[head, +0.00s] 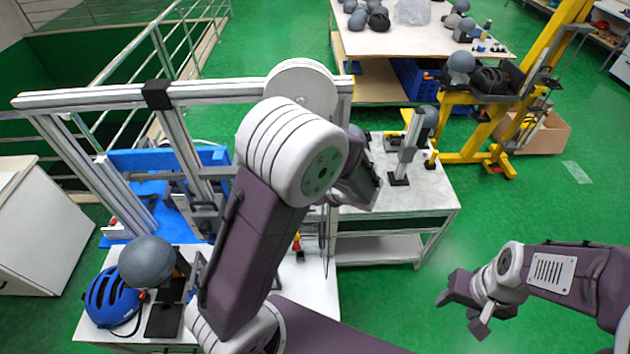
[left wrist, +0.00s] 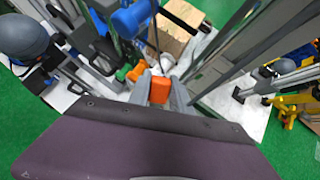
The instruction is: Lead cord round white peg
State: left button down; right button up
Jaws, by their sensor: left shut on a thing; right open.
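My left arm crosses the middle of the head view and hides its own gripper there. In the left wrist view my left gripper (left wrist: 160,88) is shut on an orange piece (left wrist: 160,91), which sits between its two grey fingers. I cannot tell whether that piece is joined to the cord. I cannot make out the cord or the white peg in either view. My right gripper (head: 463,312) is open and empty, over the green floor at the lower right, away from the tower frame (head: 110,96).
A white disc (head: 301,84) shows at the beam's right end, partly behind my arm. A blue helmet (head: 112,297) and a grey headform (head: 147,262) are at the lower left. A white-topped bench (head: 428,188) stands right of the tower. Open green floor lies around my right gripper.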

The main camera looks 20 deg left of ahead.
pick_arm(q)
jog(key=shift+s+d, duration=0.4)
jog(key=shift+s, duration=0.45)
jog(key=shift+s+d, duration=0.35)
jog(key=shift+s, duration=0.45)
